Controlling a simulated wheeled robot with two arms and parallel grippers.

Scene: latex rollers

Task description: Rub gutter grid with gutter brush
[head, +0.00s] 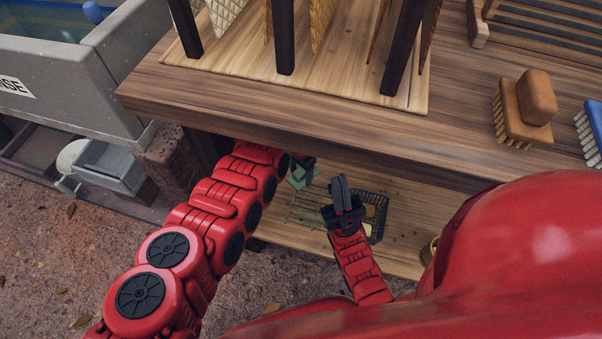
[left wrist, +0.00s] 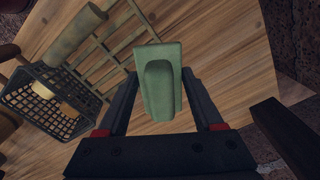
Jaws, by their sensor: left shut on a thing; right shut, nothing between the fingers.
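My left gripper (head: 303,170) is under the upper tabletop and shut on a green block with a raised handle, seemingly the gutter brush (head: 296,180). In the left wrist view the brush (left wrist: 160,85) sits between the fingers of my left gripper (left wrist: 160,100); its bristles are hidden. The gutter grid (head: 306,211), a thin tan-green lattice, lies on the lower wooden shelf, and also shows in the left wrist view (left wrist: 122,42), up and left of the brush. I cannot tell whether they touch. My right gripper (head: 341,190) is shut and empty, in front of the grid's right side.
A dark mesh basket (head: 377,212) with pale items stands right of the grid on the lower shelf (head: 400,250). A grey basin (head: 75,75) stands left.

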